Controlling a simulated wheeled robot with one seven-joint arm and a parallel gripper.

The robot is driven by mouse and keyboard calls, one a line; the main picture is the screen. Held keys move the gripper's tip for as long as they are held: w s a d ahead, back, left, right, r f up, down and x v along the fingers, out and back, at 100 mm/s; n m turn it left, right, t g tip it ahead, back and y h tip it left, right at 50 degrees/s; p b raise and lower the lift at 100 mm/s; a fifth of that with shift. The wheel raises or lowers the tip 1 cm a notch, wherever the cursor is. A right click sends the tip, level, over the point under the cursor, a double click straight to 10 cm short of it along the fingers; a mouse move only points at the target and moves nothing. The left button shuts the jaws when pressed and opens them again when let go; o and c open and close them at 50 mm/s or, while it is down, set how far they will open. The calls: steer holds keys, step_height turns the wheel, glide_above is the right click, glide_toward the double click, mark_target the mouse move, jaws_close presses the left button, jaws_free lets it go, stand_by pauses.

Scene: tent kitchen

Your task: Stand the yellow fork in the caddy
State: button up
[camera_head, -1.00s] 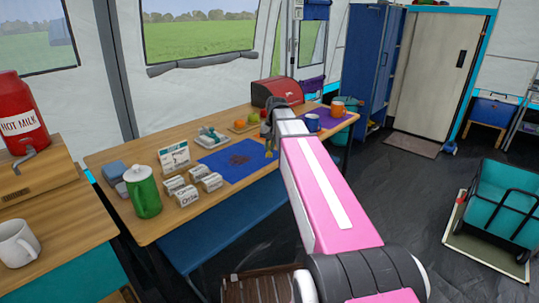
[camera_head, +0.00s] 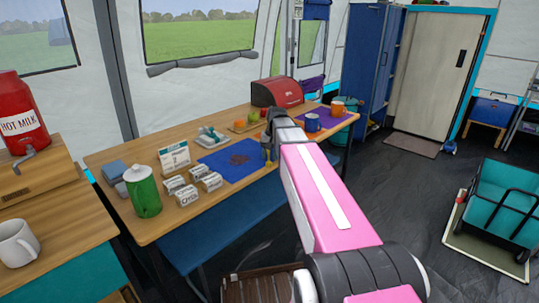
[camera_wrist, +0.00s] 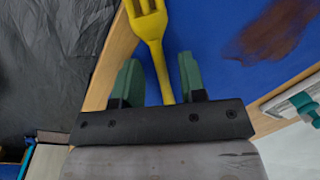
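In the wrist view the yellow fork (camera_wrist: 160,52) has its tines toward the top edge, and its handle runs down between the two green fingers of my gripper (camera_wrist: 160,80). A gap shows on each side of the handle, so my gripper is open around it. The fork appears over the blue mat and its wooden edge. The handle's lower end is hidden behind the gripper body. In the head view my gripper (camera_head: 268,153) points down at the right side of the blue mat (camera_head: 225,170). I cannot make out the caddy for certain.
A dark brown patch (camera_head: 239,159) marks the mat. A pale tray with teal pieces (camera_head: 211,137) lies behind it. White labelled blocks (camera_head: 187,195) and a green canister (camera_head: 142,191) stand left.

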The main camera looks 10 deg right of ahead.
step_height(320, 180, up, 12)
steer(key=d, duration=0.2)
stand_by(0.6)
